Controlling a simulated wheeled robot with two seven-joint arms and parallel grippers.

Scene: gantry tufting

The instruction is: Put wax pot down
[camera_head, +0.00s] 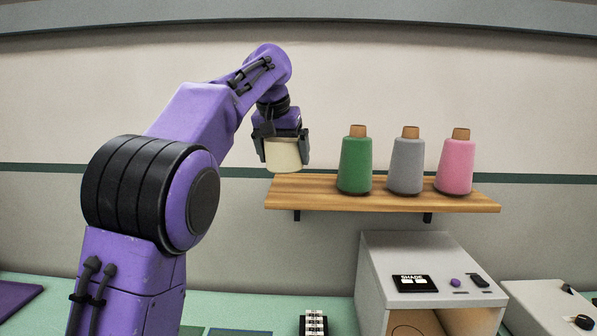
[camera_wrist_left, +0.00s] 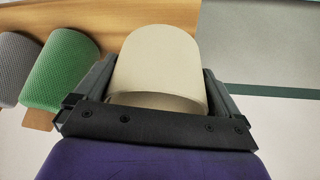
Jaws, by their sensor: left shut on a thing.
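The wax pot (camera_head: 283,155) is a cream cylinder held in my left gripper (camera_head: 281,150), over or just in front of the left end of the wooden shelf (camera_head: 300,190). I cannot tell if the pot touches the shelf. In the left wrist view the pot (camera_wrist_left: 160,65) sits between the two dark fingers of the left gripper (camera_wrist_left: 155,85), with the shelf (camera_wrist_left: 110,15) behind it. My right gripper does not show.
Green (camera_head: 355,165), grey (camera_head: 406,165) and pink (camera_head: 456,165) thread cones stand on the shelf to the right of the pot. A white machine (camera_head: 430,262) with a panel marked SHADE stands below. The shelf's left end beside the green cone is clear.

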